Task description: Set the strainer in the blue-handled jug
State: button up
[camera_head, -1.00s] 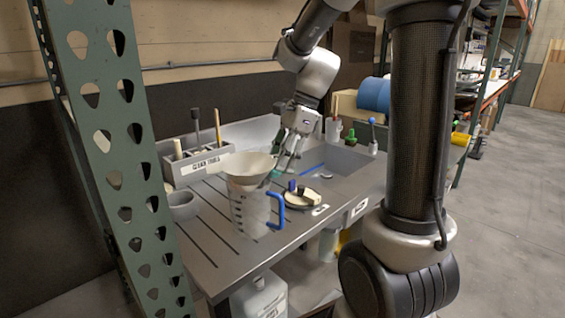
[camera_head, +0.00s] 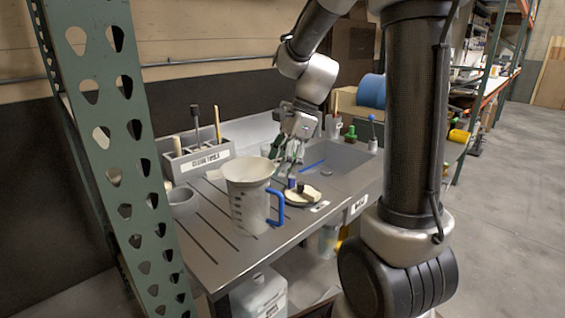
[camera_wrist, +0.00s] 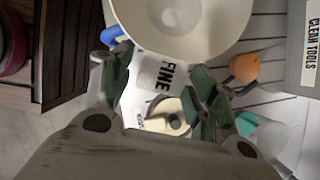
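The strainer (camera_head: 249,170) is a wide cream cone in the mouth of the jug, its rim about level. In the wrist view its bowl (camera_wrist: 182,22) fills the top, with a white tab marked FINE (camera_wrist: 160,75) towards me. The clear jug (camera_head: 247,211) stands upright on the grey worktop, its blue handle (camera_head: 278,207) to the right. In the wrist view a bit of blue handle (camera_wrist: 112,36) shows beside the bowl. My gripper (camera_head: 279,161) is just right of and behind the strainer. In the wrist view its fingers (camera_wrist: 160,88) are spread either side of the tab, with gaps visible.
The CLEAN TOOLS caddy (camera_head: 203,160) stands behind the jug, with a grey cup (camera_head: 183,203) at the left. A round dish with a pale block (camera_head: 303,195) lies right of the jug. A green rack post (camera_head: 118,150) rises at the front left.

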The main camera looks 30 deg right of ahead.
jog(key=shift+r, duration=0.25)
jog(key=v, duration=1.2)
jog(key=s+f+n+t+h, duration=0.2)
jog(key=s+n, duration=0.7)
jog(key=s+d+f+n+t+h, duration=0.1)
jog(key=s+f+n+t+h, duration=0.1)
jog(key=s+n, duration=0.7)
jog(key=shift+f+n+h, duration=0.3)
jog(key=shift+f+n, duration=0.1)
jog(key=shift+n, duration=0.1)
